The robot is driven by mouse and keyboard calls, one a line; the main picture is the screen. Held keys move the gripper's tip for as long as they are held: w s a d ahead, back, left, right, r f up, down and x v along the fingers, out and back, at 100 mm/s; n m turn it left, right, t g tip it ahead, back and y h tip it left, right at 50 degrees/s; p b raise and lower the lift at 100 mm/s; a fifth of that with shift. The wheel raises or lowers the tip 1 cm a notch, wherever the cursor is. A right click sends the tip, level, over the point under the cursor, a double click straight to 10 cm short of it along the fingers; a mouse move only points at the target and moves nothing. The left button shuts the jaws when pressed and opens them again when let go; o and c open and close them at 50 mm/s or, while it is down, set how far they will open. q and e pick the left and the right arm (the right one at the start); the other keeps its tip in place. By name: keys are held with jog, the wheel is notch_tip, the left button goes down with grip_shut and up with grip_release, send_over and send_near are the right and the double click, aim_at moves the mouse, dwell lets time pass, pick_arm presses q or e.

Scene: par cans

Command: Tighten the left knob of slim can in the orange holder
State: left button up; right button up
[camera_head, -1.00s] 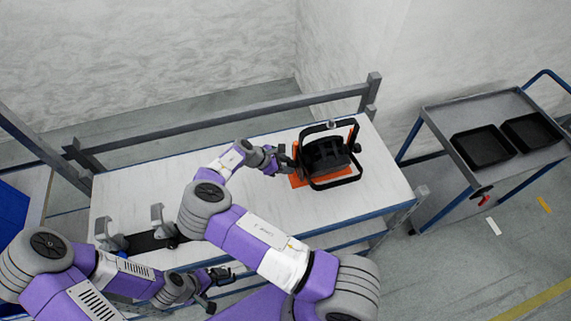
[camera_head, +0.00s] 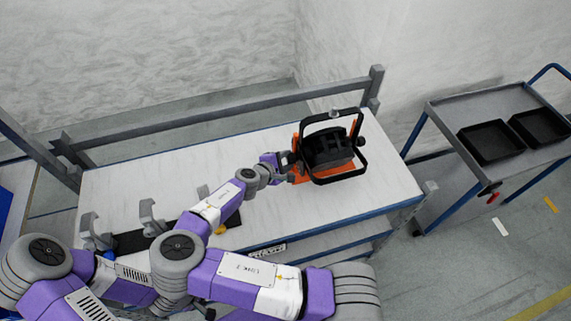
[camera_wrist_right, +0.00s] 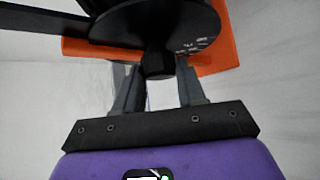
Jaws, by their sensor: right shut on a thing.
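The slim black can (camera_head: 327,147), with its black yoke frame, sits in the orange holder (camera_head: 299,174) at the table's right part. In the right wrist view, the can's round dark side (camera_wrist_right: 150,22) fills the top, with the orange holder (camera_wrist_right: 228,50) behind it. A black knob (camera_wrist_right: 157,66) sticks out of that side. My right gripper (camera_head: 288,162) is at the can's left side. In the right wrist view, its fingers (camera_wrist_right: 157,78) are on either side of the knob, shut on it. My left gripper is mostly hidden low in the head view; its jaws cannot be made out.
The white table (camera_head: 375,190) is clear around the holder. Grey hook-like brackets (camera_head: 150,218) on a dark base stand at its left part. A rail (camera_head: 230,112) runs along the back. A grey cart (camera_head: 470,108) with two black trays stands right.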

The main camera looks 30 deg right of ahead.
jog(key=shift+m+t+b, duration=0.3)
jog(key=shift+b, duration=0.2)
jog(key=o, duration=1.1)
jog(key=shift+c, duration=0.2)
jog(key=p+v, duration=0.3)
jog(key=v, duration=0.4)
jog(key=shift+s+a, duration=0.2)
jog(key=shift+a, duration=0.15)
